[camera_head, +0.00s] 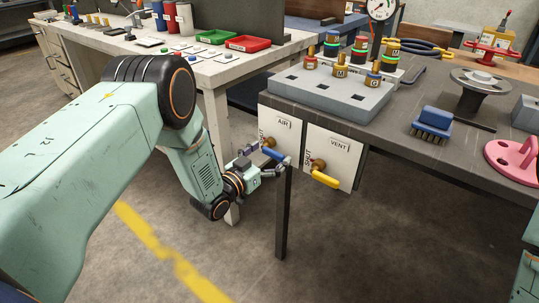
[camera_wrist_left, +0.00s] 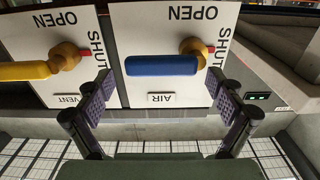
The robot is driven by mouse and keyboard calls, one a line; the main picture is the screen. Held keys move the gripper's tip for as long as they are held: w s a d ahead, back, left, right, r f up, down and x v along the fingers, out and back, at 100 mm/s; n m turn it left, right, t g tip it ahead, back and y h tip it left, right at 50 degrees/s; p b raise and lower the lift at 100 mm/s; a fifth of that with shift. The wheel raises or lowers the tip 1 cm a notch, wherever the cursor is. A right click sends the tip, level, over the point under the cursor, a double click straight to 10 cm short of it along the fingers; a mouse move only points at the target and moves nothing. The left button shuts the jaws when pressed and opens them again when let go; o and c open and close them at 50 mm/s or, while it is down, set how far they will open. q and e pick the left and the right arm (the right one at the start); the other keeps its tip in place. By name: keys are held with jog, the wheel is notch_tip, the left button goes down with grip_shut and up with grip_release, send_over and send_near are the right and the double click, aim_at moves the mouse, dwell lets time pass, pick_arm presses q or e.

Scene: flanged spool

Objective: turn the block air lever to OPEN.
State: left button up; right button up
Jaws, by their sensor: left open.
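The block air lever (camera_head: 272,154) is a blue handle on the white AIR plate (camera_head: 284,124), at the front of the bench. In the left wrist view the blue handle (camera_wrist_left: 160,65) lies level, running left from its brass pivot. SHUT is printed beside the pivot, on the side away from the handle, and OPEN above in that view. My left gripper (camera_head: 262,163) is at the lever. In the left wrist view its two fingers (camera_wrist_left: 165,108) are spread, with the handle between and beyond them; contact cannot be told. My right gripper is out of view.
A yellow lever (camera_head: 325,179) on the VENT plate (camera_head: 340,146) sits close beside it. A dark bench leg (camera_head: 283,210) stands just below the blue lever. The grey block (camera_head: 330,97) with fittings, a blue brush (camera_head: 432,124) and a spool (camera_head: 478,85) are on the bench top.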

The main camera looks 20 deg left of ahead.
pick_arm(q)
jog(key=c, duration=0.8)
jog(key=shift+r, duration=0.25)
jog(key=c, duration=0.9)
